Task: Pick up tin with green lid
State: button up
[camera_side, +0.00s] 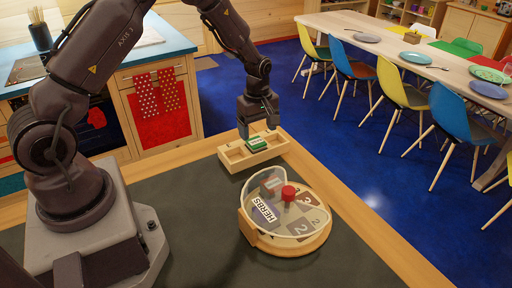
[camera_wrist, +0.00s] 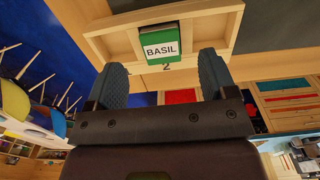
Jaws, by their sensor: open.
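The tin with the green lid (camera_side: 256,143) sits in the middle compartment of a small wooden rack (camera_side: 233,157). My gripper (camera_side: 258,129) is open and points down just above the tin. In the wrist view its two fingers (camera_wrist: 161,66) are apart, one to each side of the tin's line, with nothing between them. Whether a finger touches the rack cannot be told.
A round wooden board (camera_side: 300,246) with a clear rim stands in front of the rack, holding a red-topped item (camera_side: 288,193), a greyish-red block and a HERBS label. The dark counter (camera_side: 190,220) is clear to the left. A dining table with chairs stands beyond.

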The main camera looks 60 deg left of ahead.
aim_at(258, 143)
notch_tip(258, 143, down, 5)
jog(key=shift+a+r, duration=0.1)
jog(key=c, duration=1)
jog(key=shift+r, duration=0.1)
